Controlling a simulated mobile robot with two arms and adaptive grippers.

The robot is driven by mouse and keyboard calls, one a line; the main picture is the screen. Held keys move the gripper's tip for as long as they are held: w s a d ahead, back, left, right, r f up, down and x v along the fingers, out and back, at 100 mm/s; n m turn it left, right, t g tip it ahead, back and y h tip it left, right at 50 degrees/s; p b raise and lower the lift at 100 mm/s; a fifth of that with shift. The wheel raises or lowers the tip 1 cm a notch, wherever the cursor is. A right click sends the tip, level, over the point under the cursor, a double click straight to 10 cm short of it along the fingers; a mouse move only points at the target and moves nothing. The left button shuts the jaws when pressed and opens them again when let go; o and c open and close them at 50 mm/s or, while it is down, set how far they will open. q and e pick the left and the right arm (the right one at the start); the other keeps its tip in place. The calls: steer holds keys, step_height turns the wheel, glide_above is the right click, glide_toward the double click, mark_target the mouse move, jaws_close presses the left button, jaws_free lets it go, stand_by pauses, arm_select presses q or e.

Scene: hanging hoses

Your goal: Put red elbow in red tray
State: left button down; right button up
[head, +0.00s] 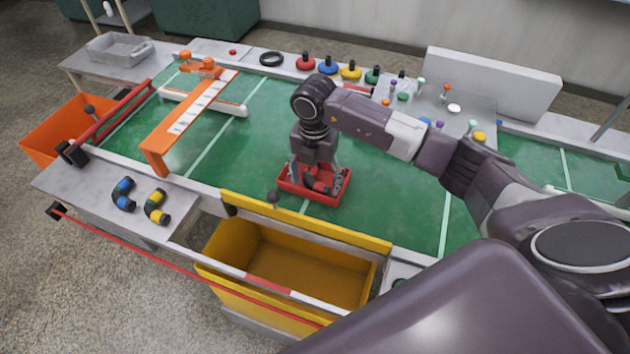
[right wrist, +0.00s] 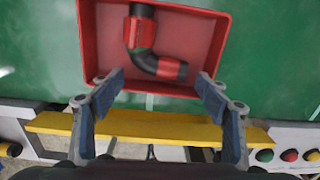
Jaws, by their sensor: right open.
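The red elbow (right wrist: 141,34), red with black ends, lies inside the red tray (right wrist: 89,45) in the right wrist view. In the head view the red tray (head: 341,190) sits on the green belt, with the elbow (head: 321,185) in it, partly hidden by my right gripper. My right gripper (right wrist: 160,76) is open and empty, its fingers spread apart over the tray's near side and pointing down from above. My left gripper is not in view.
A yellow bin (head: 300,275) stands in front of the belt. An orange gantry (head: 190,120) spans the belt at left. Blue (head: 123,194) and yellow (head: 156,206) elbows lie on the left side table. Coloured knobs line the back edge.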

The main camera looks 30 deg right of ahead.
step_height(320, 180, up, 19)
steer(key=p, duration=0.5)
steer(key=shift+f, duration=0.2)
stand_by(0.3)
steer(key=shift+a, duration=0.1)
stand_by(0.3)
